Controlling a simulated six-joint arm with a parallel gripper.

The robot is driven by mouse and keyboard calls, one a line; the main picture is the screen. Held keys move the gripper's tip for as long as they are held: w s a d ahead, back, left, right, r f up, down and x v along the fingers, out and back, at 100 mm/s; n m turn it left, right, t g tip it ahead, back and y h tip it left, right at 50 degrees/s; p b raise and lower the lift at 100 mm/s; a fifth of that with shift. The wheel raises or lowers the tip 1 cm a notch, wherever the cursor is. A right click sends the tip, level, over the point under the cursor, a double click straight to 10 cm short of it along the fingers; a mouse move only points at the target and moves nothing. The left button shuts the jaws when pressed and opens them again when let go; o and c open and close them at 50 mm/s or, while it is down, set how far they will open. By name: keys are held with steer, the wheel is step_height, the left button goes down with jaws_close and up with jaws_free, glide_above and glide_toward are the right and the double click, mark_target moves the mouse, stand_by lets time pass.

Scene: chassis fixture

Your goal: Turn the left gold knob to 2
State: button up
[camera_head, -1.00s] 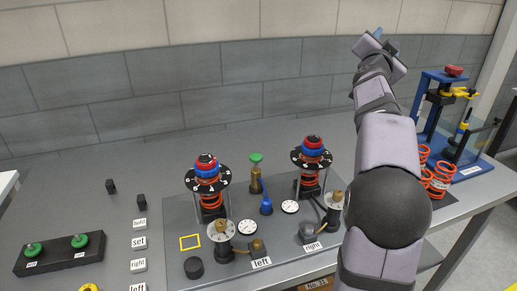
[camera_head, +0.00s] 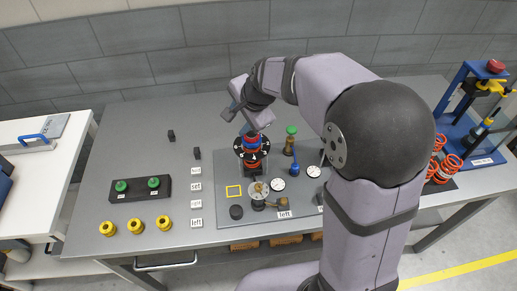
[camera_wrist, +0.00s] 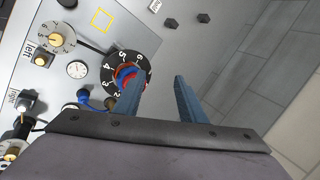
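The left gold knob (camera_head: 258,188) sits on a round white numbered dial (camera_head: 268,192) behind the "left" label (camera_head: 284,214). In the wrist view the gold knob (camera_wrist: 56,40) and its white dial (camera_wrist: 70,33) are at the upper left; its setting is too small to tell. My gripper (camera_head: 246,115) is beside and above the left spring tower with its black numbered disc (camera_head: 239,154), behind the knob. In the wrist view my gripper (camera_wrist: 157,92) is open and empty. One finger overlaps the black disc (camera_wrist: 112,68) and blue-red cap in the picture; contact cannot be told.
A second gold knob (camera_wrist: 12,150) is at the wrist view's lower left. White gauges (camera_head: 278,184), a blue fitting (camera_head: 294,169) and a green-topped post (camera_head: 291,140) stand nearby. My arm hides the right station.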

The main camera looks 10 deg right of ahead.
mark_target(258, 186)
steer(key=s+d+f+g+h, duration=0.1)
steer(key=s, duration=0.3)
steer(key=s+d+f+m+g+h+p, duration=0.1)
steer(key=s+g, duration=0.1)
steer(key=s, duration=0.3)
steer(key=s+d+f+g+p, duration=0.1)
steer(key=s+f+g, duration=0.1)
steer(key=s, duration=0.2)
steer(key=shift+s+d+m+h, duration=0.15)
steer(key=shift+d+m+h, duration=0.05)
steer(key=shift+m+h, duration=0.2)
steer(key=shift+f+p, duration=1.35)
steer(key=shift+f, duration=2.35)
jaws_close()
